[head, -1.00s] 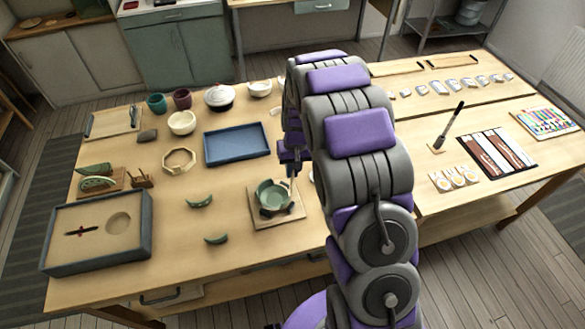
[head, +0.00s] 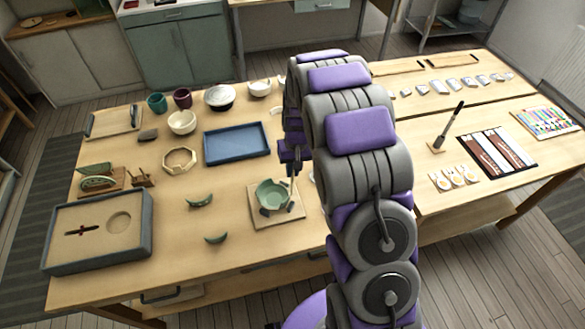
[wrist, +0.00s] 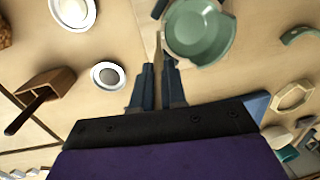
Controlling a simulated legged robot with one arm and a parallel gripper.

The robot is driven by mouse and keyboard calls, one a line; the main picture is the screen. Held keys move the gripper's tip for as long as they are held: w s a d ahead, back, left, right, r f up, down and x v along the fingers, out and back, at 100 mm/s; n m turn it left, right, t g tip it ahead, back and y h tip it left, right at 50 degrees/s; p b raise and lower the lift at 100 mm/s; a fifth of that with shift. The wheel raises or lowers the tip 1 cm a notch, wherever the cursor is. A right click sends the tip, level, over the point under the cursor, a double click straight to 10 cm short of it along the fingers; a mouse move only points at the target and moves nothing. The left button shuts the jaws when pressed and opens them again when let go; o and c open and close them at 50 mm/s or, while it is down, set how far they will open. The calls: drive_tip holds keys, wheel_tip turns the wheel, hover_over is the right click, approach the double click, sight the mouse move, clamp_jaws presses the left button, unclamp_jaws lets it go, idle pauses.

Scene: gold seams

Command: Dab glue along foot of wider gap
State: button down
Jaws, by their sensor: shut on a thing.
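The green bowl (head: 272,193) has a broken rim with open gaps and sits on a square wooden board (head: 293,213) with dark supports against it. It also shows at the top of the wrist view (wrist: 199,36). My gripper (wrist: 157,90) is shut on a thin pale stick-like tool (wrist: 158,52), whose tip points toward the left side of the bowl. I cannot tell whether the tip touches the bowl. In the head view my arm hides most of the gripper. Two loose green shards, one upper (head: 200,201) and one lower (head: 216,238), lie left of the board.
A small dish with grey contents (wrist: 108,75) and a brown block holding a dark-handled tool (wrist: 42,98) stand left of my gripper in the wrist view. A blue tray (head: 237,144), an octagonal wooden ring (head: 180,160) and a dark-rimmed box (head: 97,262) occupy the table's left part.

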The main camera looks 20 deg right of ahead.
drive_tip(key=shift+w+r, duration=0.1)
drive_tip(key=shift+w, duration=0.05)
drive_tip(key=shift+w+a+r+p, duration=0.15)
drive_tip(key=shift+w+r+p, duration=0.1)
drive_tip(key=shift+w, duration=0.25)
drive_tip(key=shift+w+a+r+p, duration=0.1)
drive_tip(key=shift+w+p, duration=0.1)
drive_tip(key=shift+w, duration=0.25)
drive_tip(key=shift+f, duration=0.35)
idle(0.7)
drive_tip(key=shift+r+p, duration=0.2)
drive_tip(key=shift+p, duration=0.15)
drive_tip(key=shift+w+a+r+p, duration=0.1)
drive_tip(key=shift+w+a+p, duration=0.3)
drive_tip(key=shift+w, duration=0.6)
drive_tip(key=shift+a, duration=0.1)
drive_tip(key=shift+f, duration=0.3)
idle(0.9)
